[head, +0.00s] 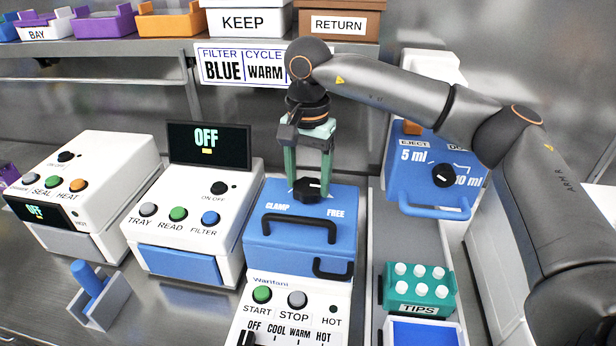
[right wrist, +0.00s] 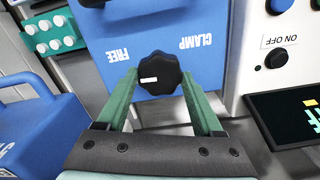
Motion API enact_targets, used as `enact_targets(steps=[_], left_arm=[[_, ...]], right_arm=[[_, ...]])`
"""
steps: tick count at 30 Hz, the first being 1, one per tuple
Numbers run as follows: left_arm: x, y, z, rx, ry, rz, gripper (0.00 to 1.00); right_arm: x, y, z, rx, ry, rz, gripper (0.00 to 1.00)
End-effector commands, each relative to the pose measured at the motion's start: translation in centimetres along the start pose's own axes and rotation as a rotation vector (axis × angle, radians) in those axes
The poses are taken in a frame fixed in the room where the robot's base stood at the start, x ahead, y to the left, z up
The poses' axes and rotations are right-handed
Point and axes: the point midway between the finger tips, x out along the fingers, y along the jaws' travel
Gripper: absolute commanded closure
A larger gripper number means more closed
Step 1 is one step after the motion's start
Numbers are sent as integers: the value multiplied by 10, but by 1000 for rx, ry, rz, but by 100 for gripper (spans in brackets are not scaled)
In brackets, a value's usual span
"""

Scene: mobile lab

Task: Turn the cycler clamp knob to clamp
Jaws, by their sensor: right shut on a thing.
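The cycler (head: 296,308) is a white unit with a blue lid (head: 300,252) and black handles. Its black lobed clamp knob (head: 308,194) sits on top of the lid between the printed words CLAMP on the left and FREE on the right. My right gripper (head: 309,184) comes down from above, its green fingers shut on the knob from both sides. In the right wrist view, the knob (right wrist: 160,72) is between the fingertips, and its white mark lies on the FREE side. My left gripper is not in view.
A white reader (head: 190,220) with an OFF screen stands left of the cycler. A blue pipette unit (head: 428,165) and a green tips rack (head: 415,290) are at right. A sign (head: 240,66) reading BLUE and WARM hangs behind. A shelf with bins runs above.

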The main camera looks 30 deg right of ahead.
Motion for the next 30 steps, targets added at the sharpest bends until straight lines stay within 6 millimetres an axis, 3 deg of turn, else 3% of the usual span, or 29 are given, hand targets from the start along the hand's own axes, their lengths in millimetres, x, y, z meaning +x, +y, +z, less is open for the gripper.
enact_targets(steps=[8, 30], left_arm=[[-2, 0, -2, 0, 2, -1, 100], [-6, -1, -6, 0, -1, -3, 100]], right_arm=[[-1, 0, 0, 178, -1, 0, 87], [-1, 0, 0, 878, 0, -2, 87]])
